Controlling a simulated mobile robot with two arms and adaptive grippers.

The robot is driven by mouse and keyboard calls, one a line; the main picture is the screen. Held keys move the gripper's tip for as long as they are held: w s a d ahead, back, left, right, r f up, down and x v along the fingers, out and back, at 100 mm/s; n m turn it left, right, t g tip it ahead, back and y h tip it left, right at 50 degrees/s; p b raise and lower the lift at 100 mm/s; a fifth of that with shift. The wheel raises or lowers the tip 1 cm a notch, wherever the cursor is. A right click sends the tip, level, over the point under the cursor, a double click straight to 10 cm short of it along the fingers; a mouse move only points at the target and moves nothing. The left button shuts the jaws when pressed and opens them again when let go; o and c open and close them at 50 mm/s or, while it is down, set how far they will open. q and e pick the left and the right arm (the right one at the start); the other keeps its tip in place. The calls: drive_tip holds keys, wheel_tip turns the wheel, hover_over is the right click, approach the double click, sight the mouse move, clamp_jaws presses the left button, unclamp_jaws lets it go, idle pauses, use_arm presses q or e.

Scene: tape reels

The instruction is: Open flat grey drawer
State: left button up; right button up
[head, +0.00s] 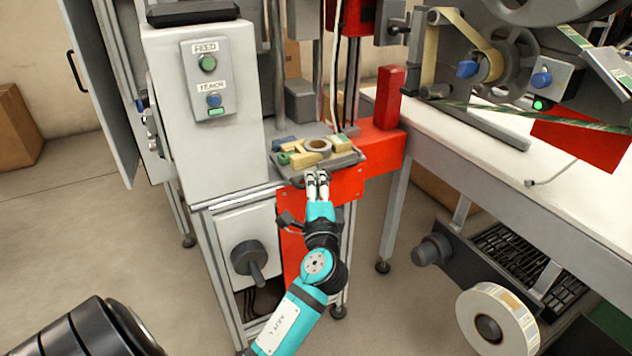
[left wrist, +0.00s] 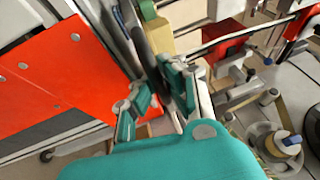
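The flat grey drawer (head: 345,160) is a shallow tray holding small parts, at the front of the red machine body in the head view. My left gripper (head: 317,176) is at its front edge, with its fingers pointing toward it and a gap between them. In the left wrist view the left gripper (left wrist: 158,85) shows two teal-and-grey fingers apart, close to the drawer's dark grey edge (left wrist: 137,32). Whether the fingers touch the drawer is unclear. My right gripper is not in view.
Tape rolls and blocks, including a round roll (head: 317,145), lie in the drawer. A white control box (head: 205,150) stands left of it. A white worktable (head: 470,155) with a reel machine is at the right.

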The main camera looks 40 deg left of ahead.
use_arm(q)
drive_tip(key=o, duration=0.6)
drive_tip(key=shift+f, duration=0.1)
drive_tip(key=shift+d, duration=0.1)
drive_tip(key=v, duration=1.2)
drive_tip(key=shift+f, duration=0.1)
